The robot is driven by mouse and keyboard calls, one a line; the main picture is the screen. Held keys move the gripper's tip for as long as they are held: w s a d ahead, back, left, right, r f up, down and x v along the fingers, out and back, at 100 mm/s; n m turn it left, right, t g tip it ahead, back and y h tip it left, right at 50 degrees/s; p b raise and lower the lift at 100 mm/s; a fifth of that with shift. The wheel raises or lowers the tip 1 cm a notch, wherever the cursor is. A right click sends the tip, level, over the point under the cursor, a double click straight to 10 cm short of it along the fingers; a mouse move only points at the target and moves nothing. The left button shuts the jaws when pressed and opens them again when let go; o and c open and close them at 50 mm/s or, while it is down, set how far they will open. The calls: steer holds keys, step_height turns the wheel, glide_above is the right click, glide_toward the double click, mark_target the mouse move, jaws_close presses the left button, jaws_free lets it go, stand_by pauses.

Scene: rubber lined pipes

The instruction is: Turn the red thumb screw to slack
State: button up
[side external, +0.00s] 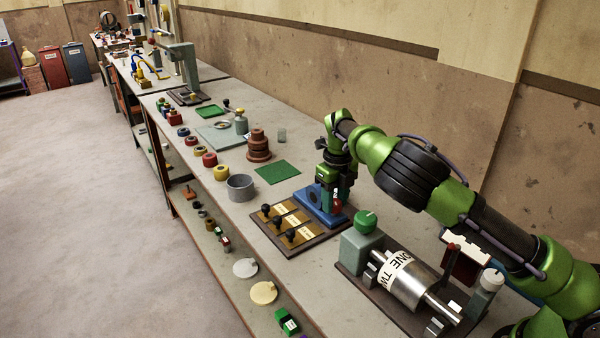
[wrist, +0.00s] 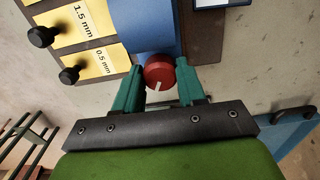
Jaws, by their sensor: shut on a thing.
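The red thumb screw (wrist: 159,74) is a round red knob with a white mark, at the end of a blue block (wrist: 144,28) in the wrist view. In that view my gripper (wrist: 159,88) has its two green fingers on either side of the knob and is shut on it. The white mark points down and slightly left in the wrist view. In the side external view my gripper (side external: 334,196) is over the blue block (side external: 318,208), and a bit of the red screw (side external: 337,207) shows beside the fingers.
Beside the block is a panel with black knobs (side external: 288,236) and yellow labels such as "0.5 mm" (wrist: 107,62). A metal roller (side external: 408,282) with a green knob (side external: 365,220) stands close in front. A green mat (side external: 278,173) lies farther back.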

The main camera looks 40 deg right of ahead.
steer(key=shift+n, duration=2.2)
steer(key=o, duration=1.1)
steer(key=shift+r, duration=0.1)
step_height(320, 180, up, 17)
steer(key=shift+f, duration=0.1)
